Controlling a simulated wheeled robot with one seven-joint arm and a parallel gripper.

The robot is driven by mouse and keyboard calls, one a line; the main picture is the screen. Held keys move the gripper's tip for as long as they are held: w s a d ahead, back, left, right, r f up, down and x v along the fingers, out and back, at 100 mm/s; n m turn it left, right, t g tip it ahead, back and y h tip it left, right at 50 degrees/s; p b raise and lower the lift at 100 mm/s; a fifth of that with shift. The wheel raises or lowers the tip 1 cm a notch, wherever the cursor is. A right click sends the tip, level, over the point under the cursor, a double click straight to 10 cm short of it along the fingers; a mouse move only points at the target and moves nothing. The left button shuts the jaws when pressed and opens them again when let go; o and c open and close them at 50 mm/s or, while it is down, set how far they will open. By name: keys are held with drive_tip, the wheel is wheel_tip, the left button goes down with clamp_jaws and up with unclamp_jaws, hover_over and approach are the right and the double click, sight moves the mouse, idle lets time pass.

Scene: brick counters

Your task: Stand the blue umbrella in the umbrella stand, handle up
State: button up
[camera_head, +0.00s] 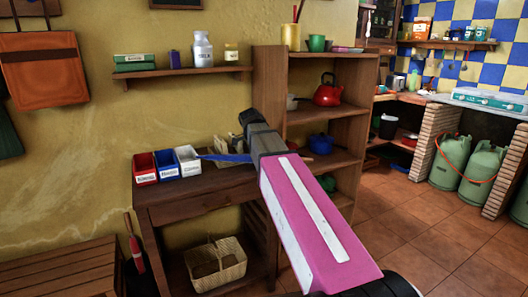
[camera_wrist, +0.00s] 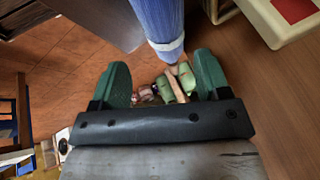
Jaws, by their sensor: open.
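The blue umbrella (camera_head: 225,158) shows in the head view as a thin blue strip at the table's back edge, left of my gripper. In the wrist view the umbrella (camera_wrist: 163,18) is a furled blue roll with a pale band, coming in from the top. Its narrow end points toward the gap between my fingers. My gripper (camera_wrist: 162,65) is open, its green fingers apart on either side of that end; neither clearly touches it. In the head view my gripper (camera_head: 246,128) is partly hidden by my pink arm. I cannot make out an umbrella stand.
A wooden table (camera_head: 190,200) carries red, blue and white bins (camera_head: 166,165). A shelf unit (camera_head: 330,120) holding a red kettle (camera_head: 328,92) stands close on the right. A bench (camera_head: 65,272) is at lower left. Tiled floor (camera_head: 400,235) is clear at right.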

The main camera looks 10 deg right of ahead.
drive_tip(key=v, duration=1.2)
drive_tip(key=shift+r, duration=0.2)
